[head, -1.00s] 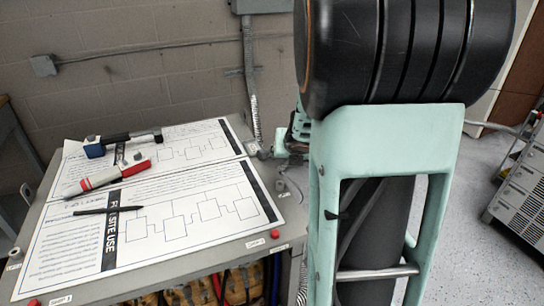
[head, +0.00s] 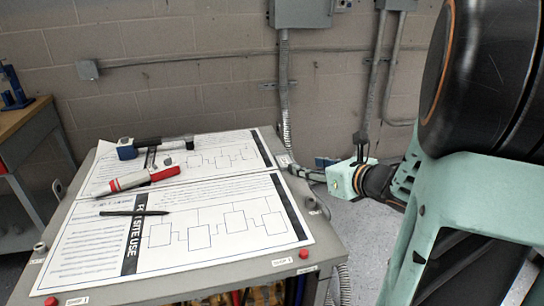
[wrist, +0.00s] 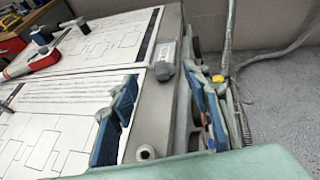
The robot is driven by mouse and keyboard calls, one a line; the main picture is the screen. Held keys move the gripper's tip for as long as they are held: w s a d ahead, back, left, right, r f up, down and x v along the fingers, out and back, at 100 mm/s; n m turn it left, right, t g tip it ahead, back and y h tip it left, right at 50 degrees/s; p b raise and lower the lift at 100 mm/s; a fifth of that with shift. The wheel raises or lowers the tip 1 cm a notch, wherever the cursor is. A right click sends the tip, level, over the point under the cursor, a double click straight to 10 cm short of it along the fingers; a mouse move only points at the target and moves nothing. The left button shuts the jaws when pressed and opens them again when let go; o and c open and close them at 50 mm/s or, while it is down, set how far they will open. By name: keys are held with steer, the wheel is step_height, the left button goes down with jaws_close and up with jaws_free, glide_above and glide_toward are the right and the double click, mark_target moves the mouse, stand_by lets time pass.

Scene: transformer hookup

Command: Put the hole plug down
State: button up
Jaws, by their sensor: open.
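My gripper (head: 305,173) is open over the right edge of the grey cart top in the head view. In the wrist view its two blue-padded fingers (wrist: 162,105) stand wide apart, the left over the paper and the right beyond the cart edge. Nothing is held between them. A small grey rounded piece (wrist: 163,72) lies on the cart rim, farther off between the fingers. I cannot tell which is the hole plug.
The cart top (head: 215,272) bears printed sheets (head: 180,245), a black pen (head: 133,213), a red and grey tool (head: 138,180) and a blue and black tool (head: 150,146). Red buttons (head: 303,254) sit along the front edge. A conduit (head: 284,95) runs down the wall behind.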

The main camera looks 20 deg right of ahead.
steer(key=shift+d+b+x, duration=0.15)
steer(key=shift+x, duration=1.6)
steer(key=shift+d+b+x, duration=0.1)
steer(key=shift+b+x, duration=0.05)
steer(key=shift+x, duration=1.55)
steer(key=shift+f, duration=0.2)
steer(key=shift+c, duration=0.3)
jaws_close()
steer(key=shift+r, duration=0.2)
